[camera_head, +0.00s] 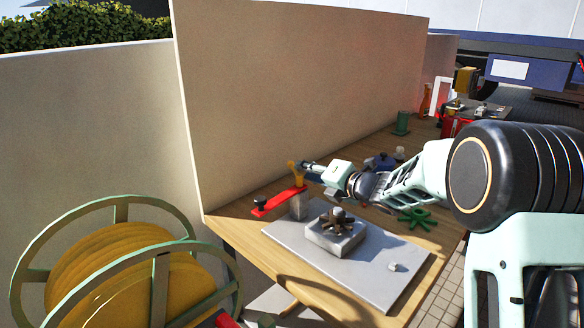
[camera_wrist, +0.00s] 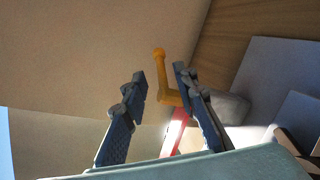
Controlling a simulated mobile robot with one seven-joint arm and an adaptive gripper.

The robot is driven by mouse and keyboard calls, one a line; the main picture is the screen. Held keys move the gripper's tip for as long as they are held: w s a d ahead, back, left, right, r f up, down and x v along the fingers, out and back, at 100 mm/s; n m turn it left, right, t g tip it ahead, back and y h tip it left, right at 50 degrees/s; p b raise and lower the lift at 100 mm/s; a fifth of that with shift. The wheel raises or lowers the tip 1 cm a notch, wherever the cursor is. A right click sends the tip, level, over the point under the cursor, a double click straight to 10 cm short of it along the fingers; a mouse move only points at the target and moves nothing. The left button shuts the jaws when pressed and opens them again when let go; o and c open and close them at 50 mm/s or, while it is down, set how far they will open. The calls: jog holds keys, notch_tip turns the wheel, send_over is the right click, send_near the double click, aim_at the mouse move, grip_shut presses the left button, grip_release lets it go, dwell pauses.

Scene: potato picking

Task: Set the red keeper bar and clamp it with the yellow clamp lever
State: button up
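The red keeper bar (camera_head: 278,203) lies on top of a grey post (camera_head: 299,208) at the plate's far left corner, with a black knob at its outer end. In the wrist view part of the bar (camera_wrist: 175,133) shows between my fingers. The yellow clamp lever (camera_head: 295,171) stands up at the bar's inner end; its handle (camera_wrist: 160,62) also shows in the wrist view. My gripper (camera_wrist: 159,72) is open, its fingers on either side of the lever, which is nearer the right finger. I cannot tell whether they touch. In the head view my gripper (camera_head: 306,168) reaches the lever from the right.
A grey plate (camera_head: 290,247) on the wooden table carries a block (camera_head: 335,238) with a brown star-shaped part. A green star-shaped handwheel (camera_head: 415,218) lies right of it. A tall beige wall (camera_head: 290,90) stands close behind the lever. A hose reel (camera_head: 120,275) is front left.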

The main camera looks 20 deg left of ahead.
aim_at(293, 166)
jog(key=x, duration=0.7)
jog(key=shift+w+a+p, duration=0.2)
jog(key=shift+a+p, duration=0.05)
jog(key=shift+p, duration=0.15)
grip_shut()
